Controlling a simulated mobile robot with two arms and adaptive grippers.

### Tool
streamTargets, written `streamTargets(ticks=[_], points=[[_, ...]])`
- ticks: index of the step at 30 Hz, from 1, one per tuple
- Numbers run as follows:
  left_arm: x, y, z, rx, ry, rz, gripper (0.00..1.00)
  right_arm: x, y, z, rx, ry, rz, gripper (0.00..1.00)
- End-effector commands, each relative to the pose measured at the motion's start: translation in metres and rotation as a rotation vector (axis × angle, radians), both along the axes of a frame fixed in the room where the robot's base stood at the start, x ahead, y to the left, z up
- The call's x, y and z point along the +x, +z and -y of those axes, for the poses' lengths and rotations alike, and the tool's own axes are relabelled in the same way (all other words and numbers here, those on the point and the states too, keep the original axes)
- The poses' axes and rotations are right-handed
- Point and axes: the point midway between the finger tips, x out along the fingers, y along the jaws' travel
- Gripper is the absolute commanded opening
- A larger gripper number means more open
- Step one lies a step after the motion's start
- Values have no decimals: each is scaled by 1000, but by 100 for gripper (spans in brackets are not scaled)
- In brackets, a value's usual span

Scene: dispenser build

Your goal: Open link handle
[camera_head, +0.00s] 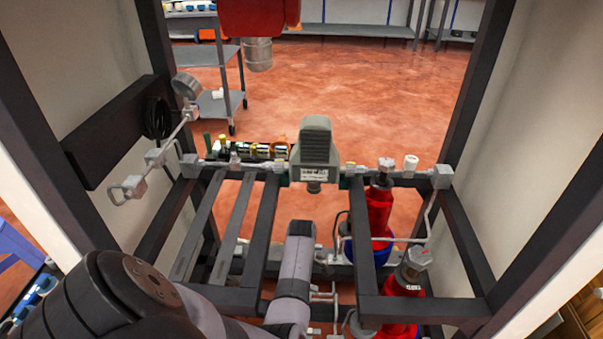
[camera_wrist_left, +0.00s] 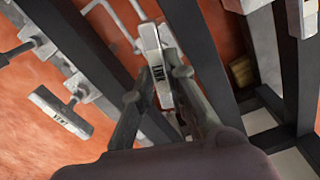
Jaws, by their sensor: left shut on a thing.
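The link handle (camera_wrist_left: 152,45) is a pale grey bar with a dark label reading LINK, in the upper middle of the left wrist view. My left gripper (camera_wrist_left: 157,86) is shut on it, with one finger on each side of its lower part. Part of the handle's lower end is hidden between the fingers. In the head view my left arm comes in from the lower left and reaches down into the frame; the handle and my left fingers cannot be made out there. My right gripper is in neither view.
Another labelled grey handle (camera_wrist_left: 60,113) sits on the left pipe in the wrist view. Dark frame bars run close by. In the head view, red cylinders (camera_head: 380,208) stand right of my arm, a grey boxy device (camera_head: 315,145) is at centre, and a pressure gauge (camera_head: 186,86) is upper left.

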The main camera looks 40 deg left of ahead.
Motion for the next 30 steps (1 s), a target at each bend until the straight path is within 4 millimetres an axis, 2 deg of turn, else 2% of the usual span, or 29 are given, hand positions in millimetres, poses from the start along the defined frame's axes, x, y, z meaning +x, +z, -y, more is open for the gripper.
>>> streamTargets(ticks=[6, 7, 9, 18, 24, 30], points=[[0, 4, 1, -3, 126, -2, 0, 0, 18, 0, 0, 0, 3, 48], [-1, 4, 1, -3, 150, -1, 0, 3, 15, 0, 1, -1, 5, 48], [-1, 4, 2, -3, 209, -2, 0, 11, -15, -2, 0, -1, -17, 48], [-2, 2, 3, -4, 494, -3, 0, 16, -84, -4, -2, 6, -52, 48], [-2, 2, 3, -3, 684, -2, 0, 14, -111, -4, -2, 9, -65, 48], [-2, 1, 4, -2, 874, -2, 0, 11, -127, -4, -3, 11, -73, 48]])
